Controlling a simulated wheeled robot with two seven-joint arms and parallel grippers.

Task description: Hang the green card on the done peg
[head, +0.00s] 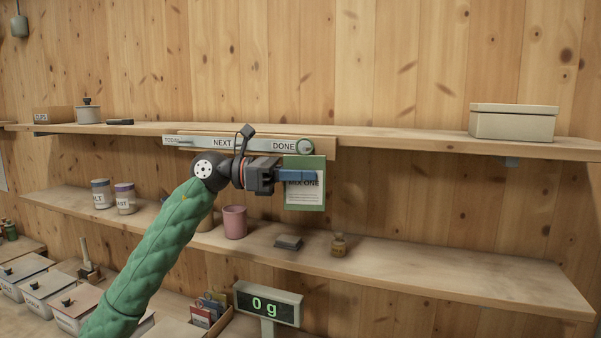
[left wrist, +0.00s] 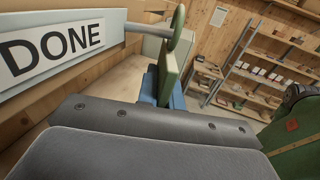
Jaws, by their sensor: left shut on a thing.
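The green card (head: 318,192), with a white printed sheet, hangs upright in the grip of my left gripper (head: 298,175), whose blue fingers are shut on it. In the left wrist view the card (left wrist: 171,72) shows nearly edge-on between the blue fingers. A round green ring (left wrist: 184,38) stands at its top. The done peg (left wrist: 145,27) is a pale rod beside the DONE label (left wrist: 52,45), and its end meets the ring. I cannot tell whether the peg passes through the ring. In the head view the ring (head: 305,147) covers the peg's end. My right gripper is out of view.
The label rail (head: 195,141) runs along the upper shelf's front edge. A beige box (head: 514,123) stands on that shelf at right. The space right of the card is clear.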

